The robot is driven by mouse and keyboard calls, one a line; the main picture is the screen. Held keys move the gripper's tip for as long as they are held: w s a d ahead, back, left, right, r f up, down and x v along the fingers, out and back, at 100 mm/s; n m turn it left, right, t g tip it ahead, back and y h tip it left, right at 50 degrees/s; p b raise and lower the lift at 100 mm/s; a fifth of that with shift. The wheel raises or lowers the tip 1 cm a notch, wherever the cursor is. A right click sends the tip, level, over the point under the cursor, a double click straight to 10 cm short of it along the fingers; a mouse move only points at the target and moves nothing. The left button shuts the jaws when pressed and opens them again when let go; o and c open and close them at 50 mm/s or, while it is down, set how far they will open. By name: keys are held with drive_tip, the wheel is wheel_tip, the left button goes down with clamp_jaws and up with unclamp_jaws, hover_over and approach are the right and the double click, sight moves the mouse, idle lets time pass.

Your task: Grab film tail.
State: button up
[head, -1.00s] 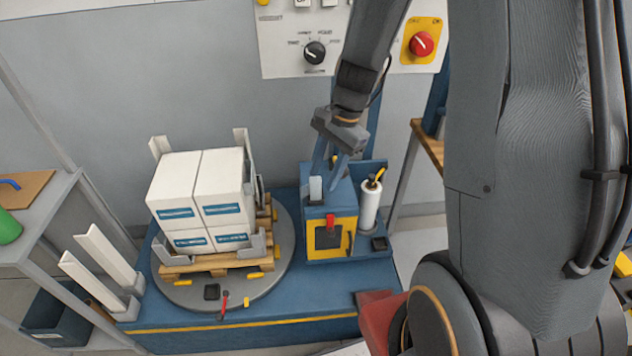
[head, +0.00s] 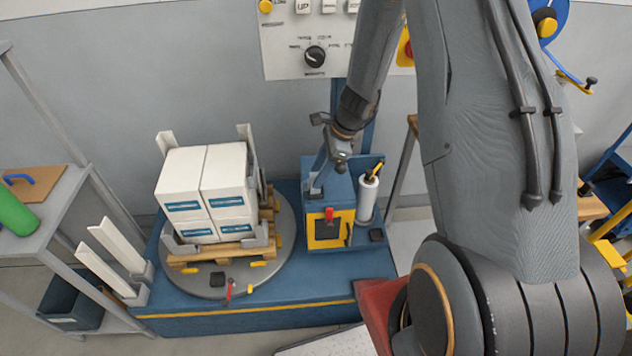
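The film tail appears as a small pale tab (head: 316,189) on top of the blue wrapper unit with the yellow front frame (head: 329,232). My gripper (head: 319,176) points down at this tab, its fingertips overlapping the tab's upper part in the head view. The fingers are seen nearly edge-on, so I cannot tell whether they are open or shut, or whether they touch the tab. A white film roll (head: 367,200) stands upright just right of the unit, with a yellow and black handle on top.
White boxes (head: 207,180) are stacked on a wooden pallet (head: 220,254) on the round grey turntable (head: 262,284), left of the unit. White corner posts (head: 110,255) lean at the left. A control panel (head: 290,55) is on the wall behind.

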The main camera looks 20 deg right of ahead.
drive_tip(key=shift+p+x, duration=0.35)
drive_tip(key=shift+x, duration=1.05)
drive_tip(key=shift+s, duration=0.1)
clamp_jaws()
drive_tip(key=shift+r, duration=0.15)
